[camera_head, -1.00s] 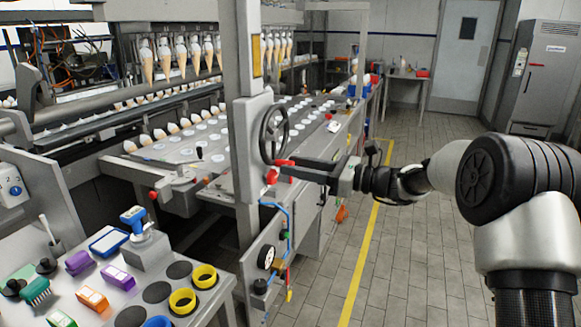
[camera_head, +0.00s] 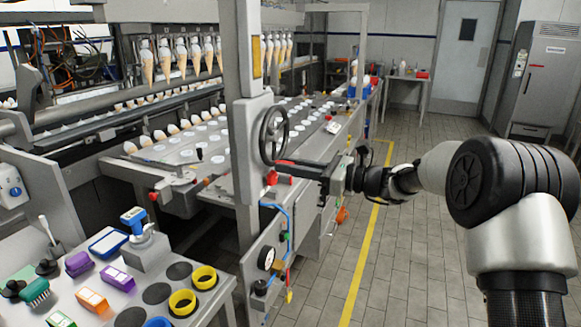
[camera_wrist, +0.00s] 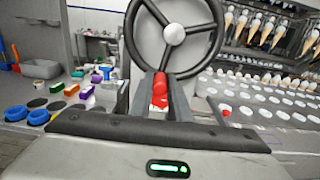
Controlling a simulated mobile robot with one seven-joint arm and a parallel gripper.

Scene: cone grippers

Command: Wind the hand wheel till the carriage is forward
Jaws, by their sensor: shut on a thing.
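The dark hand wheel (camera_head: 264,140) stands on the grey post of the machine. In the wrist view the wheel (camera_wrist: 173,35) shows its pale hub and spokes, with a red handle (camera_wrist: 160,88) at its lower rim. My gripper (camera_wrist: 160,100) is shut on that red handle, one finger on each side. In the head view my gripper (camera_head: 285,170) reaches in from the right, at the bottom of the wheel, and its fingers partly hide the handle. A row of hanging cones (camera_head: 180,55) is behind the post; I cannot tell which part is the carriage.
A side table in front holds coloured boxes, a green brush (camera_head: 35,291) and yellow rings (camera_head: 204,278). Hoses and a gauge (camera_head: 266,258) sit on the panel below the wheel. The tiled floor (camera_head: 410,250) to the right is clear beside a yellow line.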

